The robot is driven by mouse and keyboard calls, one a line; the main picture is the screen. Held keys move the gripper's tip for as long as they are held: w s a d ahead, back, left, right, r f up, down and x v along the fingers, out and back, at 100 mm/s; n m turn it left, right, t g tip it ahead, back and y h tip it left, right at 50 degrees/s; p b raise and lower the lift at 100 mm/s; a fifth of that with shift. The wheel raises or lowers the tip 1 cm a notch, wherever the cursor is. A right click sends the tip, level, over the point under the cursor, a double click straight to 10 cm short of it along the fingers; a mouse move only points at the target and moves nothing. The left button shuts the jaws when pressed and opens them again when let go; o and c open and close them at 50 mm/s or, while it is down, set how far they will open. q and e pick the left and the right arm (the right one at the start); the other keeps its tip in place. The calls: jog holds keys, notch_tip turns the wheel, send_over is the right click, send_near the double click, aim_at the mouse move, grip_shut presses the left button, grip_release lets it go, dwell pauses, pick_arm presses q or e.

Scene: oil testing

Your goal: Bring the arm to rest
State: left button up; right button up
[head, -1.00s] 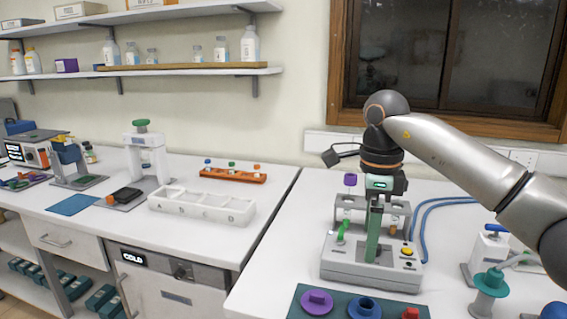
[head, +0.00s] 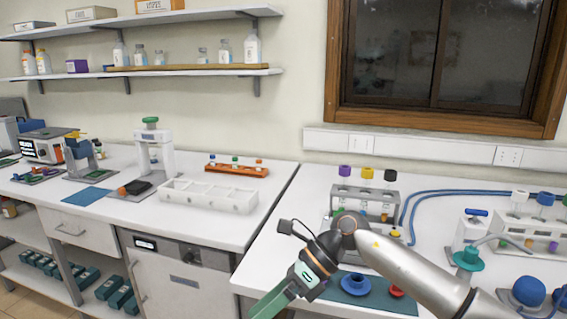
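My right arm comes in from the right. Its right gripper (head: 272,300) hangs low at the bottom middle, in front of the right-hand bench, pointing down and to the left. Its green fingers run toward the bottom edge, and the tips are cut off or hidden, so I cannot tell whether they are open or shut. No held thing shows. My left gripper is not in view. A grey tube device (head: 391,216) stands on the right bench behind my arm, with purple (head: 344,171), yellow (head: 367,173) and black (head: 390,175) capped tubes in it.
A dark green mat (head: 395,308) with a blue piece (head: 355,284) and a red piece (head: 396,291) lies partly behind my arm. A white dispenser (head: 470,230) and a tube rack (head: 530,235) stand at right. A white tray (head: 207,196) and orange rack (head: 237,170) sit on the left bench.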

jog(key=s+a+r+m+y, duration=0.1)
jog(key=s+a+m+y, duration=0.2)
jog(key=a+m+y, duration=0.4)
jog(key=w+d+f+m+t+h, duration=0.1)
jog(key=d+f+m+t+h, duration=0.2)
jog(key=d+f+m+t, duration=0.5)
jog(key=w+d+f+m+t+h+p, duration=0.1)
jog(key=d+f+m+t+h, duration=0.3)
jog(key=m, duration=0.9)
jog(key=w+d+f+m+t+h, duration=0.1)
jog(key=d+f+m+t, duration=0.25)
jog(key=m+t, duration=0.55)
jog(key=s+d+f+m+g+h, duration=0.3)
jog(key=s+d+f+m+g, duration=0.1)
jog(key=s+f, duration=0.4)
jog(key=s+d+f+m+g+h, duration=0.3)
jog(key=s+d+f+m, duration=0.4)
jog(key=s+d+f, duration=0.1)
jog(key=shift+s+d+f+m+g+h+p, duration=0.35)
jog(key=shift+s+f, duration=0.2)
jog(key=shift+s, duration=0.6)
